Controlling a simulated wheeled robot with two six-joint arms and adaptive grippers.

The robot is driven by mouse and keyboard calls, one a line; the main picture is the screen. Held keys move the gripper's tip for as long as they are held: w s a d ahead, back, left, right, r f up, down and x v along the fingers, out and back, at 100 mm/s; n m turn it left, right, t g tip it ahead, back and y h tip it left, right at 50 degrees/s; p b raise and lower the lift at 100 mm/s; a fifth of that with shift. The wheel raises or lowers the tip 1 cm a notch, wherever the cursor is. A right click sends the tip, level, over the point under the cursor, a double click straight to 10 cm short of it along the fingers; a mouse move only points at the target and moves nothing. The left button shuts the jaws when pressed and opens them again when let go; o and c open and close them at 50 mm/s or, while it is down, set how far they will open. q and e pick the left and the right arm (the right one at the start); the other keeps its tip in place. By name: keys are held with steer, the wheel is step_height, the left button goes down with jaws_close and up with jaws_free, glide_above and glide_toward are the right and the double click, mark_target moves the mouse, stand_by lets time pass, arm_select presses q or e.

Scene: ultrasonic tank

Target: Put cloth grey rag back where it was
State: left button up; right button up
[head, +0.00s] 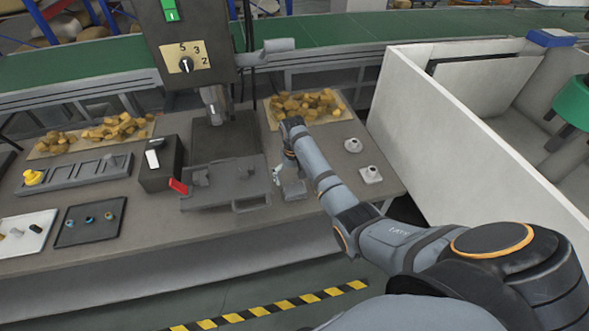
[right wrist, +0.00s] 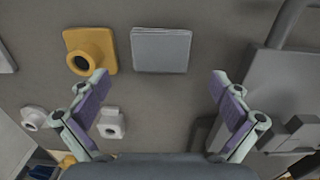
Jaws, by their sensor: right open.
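A flat grey square, which looks like the folded grey rag (right wrist: 160,50), lies on the table in the right wrist view, beyond my fingertips and between their lines. In the head view the rag (head: 294,190) shows near the table's front edge, just below my right gripper (head: 280,170). My right gripper also shows in the right wrist view (right wrist: 164,85), with its two purple-padded fingers wide apart and nothing between them. The rag lies apart from both fingers. My left gripper is not in view.
A yellow square block with a dark round opening (right wrist: 91,50) lies beside the rag. White fittings (head: 371,174) stand to the right. A grey fixture with a handle (head: 225,183) is close on the left. A white-walled enclosure (head: 440,120) borders the table's right side.

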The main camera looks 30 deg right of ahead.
mark_target(295, 189)
step_height(295, 189, up, 7)
steer(key=shift+r+b, duration=0.2)
steer(key=shift+b, duration=0.2)
steer(key=s+f+n, duration=0.1)
steer(key=s+f, duration=0.5)
steer(key=s+a+r+n+t, duration=0.1)
steer(key=s+a+t, duration=0.1)
steer(key=s, duration=0.8)
steer(key=s+a+r+n+t, duration=0.1)
steer(key=s+a+n+t, duration=0.1)
steer(key=s, duration=0.8)
steer(key=s+d+f+g, duration=0.1)
steer(key=d+f, duration=0.1)
steer(key=f, duration=1.1)
steer(key=s+d+f+g, duration=0.1)
steer(key=s+f, duration=0.1)
steer(key=f, duration=1.2)
steer(key=s+d+f, duration=0.1)
steer(key=s+f, duration=1.5)
steer(key=s, duration=0.1)
steer(key=shift+s+m+g+h+b, duration=0.3)
steer(key=shift+s+m+g+b, duration=0.1)
